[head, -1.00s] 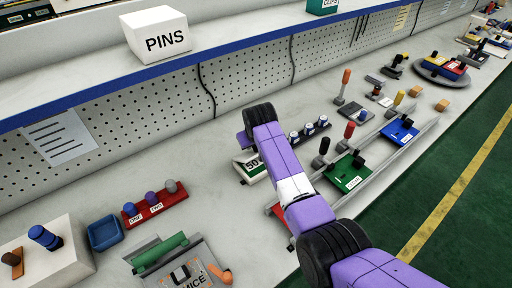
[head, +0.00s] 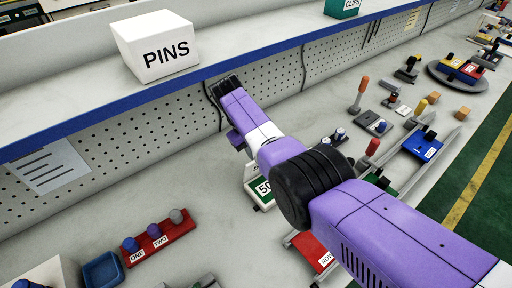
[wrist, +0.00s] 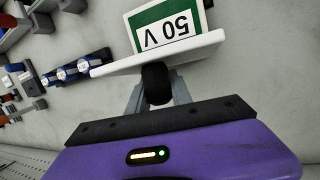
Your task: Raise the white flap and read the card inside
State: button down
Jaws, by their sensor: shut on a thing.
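The white flap (wrist: 190,48) shows in the wrist view as a pale slab seen nearly edge-on, with a black knob (wrist: 156,82) on its near side. My gripper (wrist: 158,92) is shut on this knob. Beyond the flap's edge is a card (wrist: 168,28) with a green border and a white label, upside down in this view, reading "50 V". In the head view the card (head: 264,187) shows "50" beside my arm, its rest hidden. The flap is raised enough for the card to be read. My fingers are hidden in the head view.
The shelf with the PINS box (head: 156,45) stands behind my arm over a perforated panel (head: 110,125). Small blue-capped parts (wrist: 75,68) are left of the flap in the wrist view. A red peg block (head: 155,238) is at lower left. Bare bench lies between.

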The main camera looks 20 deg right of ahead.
jog(key=shift+f, duration=0.1)
dwell(0.4)
jog(key=c, duration=1.1)
grip_release()
jog(key=shift+w, duration=0.15)
jog(key=shift+c, duration=0.2)
